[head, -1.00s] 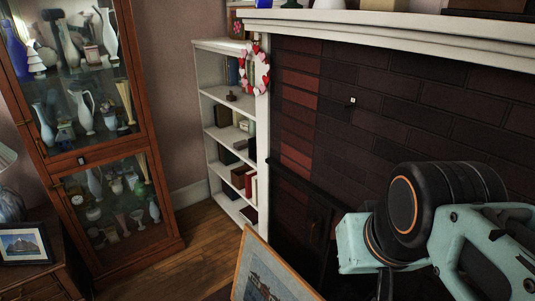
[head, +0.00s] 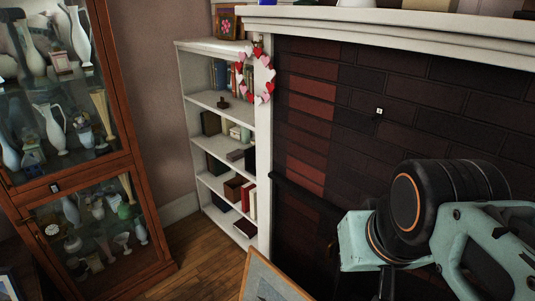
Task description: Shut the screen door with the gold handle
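I see no gold handle and cannot make out a screen door for certain. A dark fireplace front (head: 300,200) with a black top edge sits low in the brick wall, behind my arm. It is too dark to tell whether it has a door or how that door stands. My arm's teal links and black joint fill the lower right and hide part of this area. My gripper's fingers do not show.
A tall wooden glass cabinet (head: 125,150) full of vases stands at left. A white bookshelf (head: 195,125) stands beside the brick wall (head: 430,120). A framed picture (head: 262,275) leans at the bottom centre. Bare wooden floor (head: 195,250) shows between cabinet and bookshelf.

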